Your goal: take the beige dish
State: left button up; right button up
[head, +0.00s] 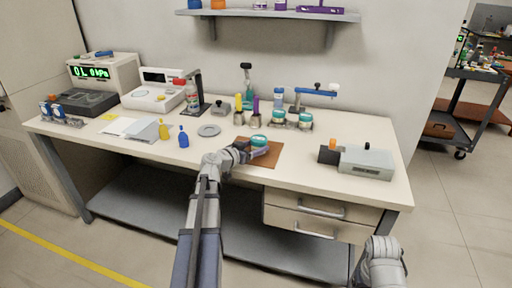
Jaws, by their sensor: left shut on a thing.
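My left gripper (254,152) is low over the brown mat (271,158) near the front of the bench. It is shut on a small round dish (259,141) with a pale side and teal on top. I take this to be the beige dish, but its colour is hard to tell at this size. The gripper partly hides it, and I cannot tell whether it touches the mat. Two similar teal-and-pale round dishes (278,117) (305,121) stand behind the mat. A part of my right arm shows at the lower right, but its gripper does not.
A grey box device (366,162) stands at the right. A shelf (270,14) hangs above. Bare bench top lies between mat and device.

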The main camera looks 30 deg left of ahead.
pick_arm(q)
jog(key=shift+r+p, duration=4.55)
jog(key=shift+r, duration=0.15)
pick_arm(e)
notch_tip(320, 180, up, 9)
jog(key=shift+r, duration=0.2)
